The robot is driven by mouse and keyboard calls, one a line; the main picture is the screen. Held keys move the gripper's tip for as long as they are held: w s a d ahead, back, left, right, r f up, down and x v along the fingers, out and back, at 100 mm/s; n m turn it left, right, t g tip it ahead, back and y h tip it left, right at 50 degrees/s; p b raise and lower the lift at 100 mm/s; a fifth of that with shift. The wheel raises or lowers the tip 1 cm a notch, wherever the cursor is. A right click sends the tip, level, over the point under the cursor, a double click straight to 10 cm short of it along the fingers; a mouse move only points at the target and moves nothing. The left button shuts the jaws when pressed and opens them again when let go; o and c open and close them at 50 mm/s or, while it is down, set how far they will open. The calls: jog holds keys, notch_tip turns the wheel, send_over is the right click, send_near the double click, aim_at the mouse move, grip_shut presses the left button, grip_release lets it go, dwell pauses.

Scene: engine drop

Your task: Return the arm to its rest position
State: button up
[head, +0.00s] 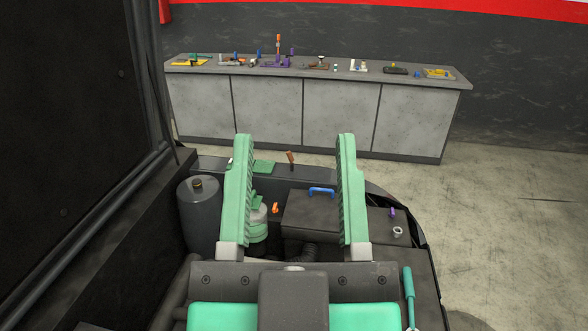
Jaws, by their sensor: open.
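My gripper (294,145) is in the lower middle of the head view. Its two long green fingers are spread wide apart and point away from me. Nothing is held between them. Through the gap I see a dark box with a blue handle (321,191) and a small orange part (275,208) beneath or beyond the fingers. The gripper's dark body and green base fill the bottom of the view. The rest of my arm is out of view.
An engine bay (225,168) lies under the gripper, with a grey cylindrical tank (199,215) at left. A dark raised panel (65,150) stands at far left. A workbench (340,112) with several small tools is behind. The floor (510,190) at right is clear.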

notch_tip(320, 180, up, 19)
jog(key=p, duration=1.9)
jog(key=shift+r, duration=0.2)
jog(key=shift+a, duration=0.1)
